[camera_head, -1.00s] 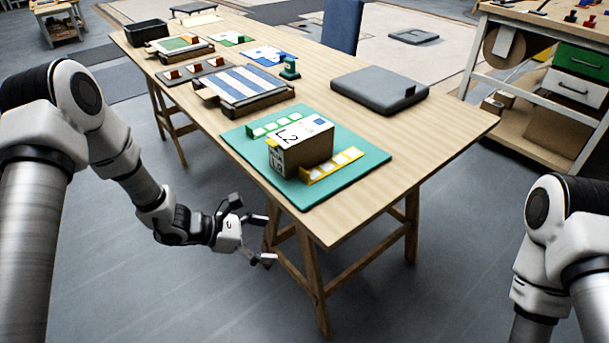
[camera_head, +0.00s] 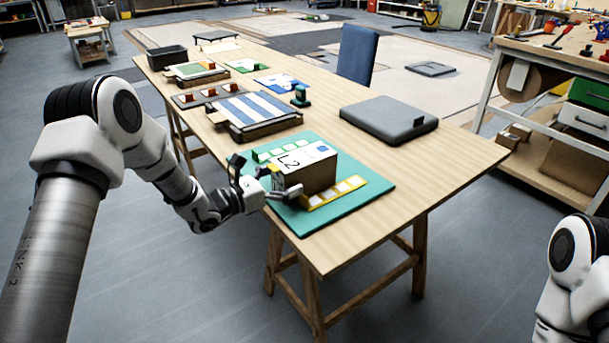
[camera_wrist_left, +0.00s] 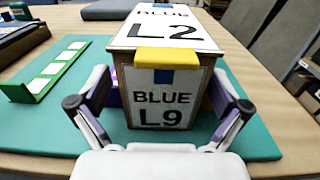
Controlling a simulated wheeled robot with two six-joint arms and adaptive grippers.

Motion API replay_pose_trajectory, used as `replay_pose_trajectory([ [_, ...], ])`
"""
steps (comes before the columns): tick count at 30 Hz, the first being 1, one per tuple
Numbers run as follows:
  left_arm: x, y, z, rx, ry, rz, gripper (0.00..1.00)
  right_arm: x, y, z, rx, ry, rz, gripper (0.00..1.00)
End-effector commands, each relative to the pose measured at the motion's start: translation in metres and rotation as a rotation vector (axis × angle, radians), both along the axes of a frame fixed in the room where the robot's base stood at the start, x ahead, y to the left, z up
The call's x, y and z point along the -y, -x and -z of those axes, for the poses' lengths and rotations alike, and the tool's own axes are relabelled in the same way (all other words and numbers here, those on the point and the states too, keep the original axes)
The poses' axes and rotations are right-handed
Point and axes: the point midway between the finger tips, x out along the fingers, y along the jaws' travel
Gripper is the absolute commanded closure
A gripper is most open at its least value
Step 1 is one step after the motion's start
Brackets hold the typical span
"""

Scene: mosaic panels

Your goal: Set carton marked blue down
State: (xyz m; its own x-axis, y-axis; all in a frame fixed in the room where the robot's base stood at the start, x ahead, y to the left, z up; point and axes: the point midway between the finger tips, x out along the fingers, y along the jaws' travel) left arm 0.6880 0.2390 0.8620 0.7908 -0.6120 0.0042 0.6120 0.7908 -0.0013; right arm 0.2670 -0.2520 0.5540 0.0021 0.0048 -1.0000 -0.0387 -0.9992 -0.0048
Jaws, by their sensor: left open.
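The carton marked blue (camera_head: 307,172) rests on the teal mat (camera_head: 345,213) near the front of the table. In the left wrist view the carton (camera_wrist_left: 165,100) shows "BLUE L9" on its near end and "L2" on top, with a yellow piece along the top edge. My left gripper (camera_head: 273,184) is at the carton's near left end. In the left wrist view its open fingers (camera_wrist_left: 160,103) stand on either side of that end; contact cannot be told. My right gripper is out of view.
A green strip (camera_head: 283,150) and a yellow strip (camera_head: 333,191) lie on the mat beside the carton. A grey case (camera_head: 388,118) sits farther right. A blue-striped board (camera_head: 252,110) lies behind left. The table's right front corner is bare.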

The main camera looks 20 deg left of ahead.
Motion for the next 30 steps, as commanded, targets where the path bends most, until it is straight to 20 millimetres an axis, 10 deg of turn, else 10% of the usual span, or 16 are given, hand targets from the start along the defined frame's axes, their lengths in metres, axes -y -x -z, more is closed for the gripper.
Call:
replay_pose_trajectory([
  [11,0.019,-0.022,-0.001,0.000,0.000,0.001,0.00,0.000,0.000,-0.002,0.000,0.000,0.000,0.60],
  [19,0.018,-0.022,-0.001,0.000,-0.001,0.002,0.89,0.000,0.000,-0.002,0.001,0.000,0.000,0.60],
  [30,0.018,-0.022,-0.002,0.003,0.000,0.002,0.92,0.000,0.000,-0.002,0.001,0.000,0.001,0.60],
])
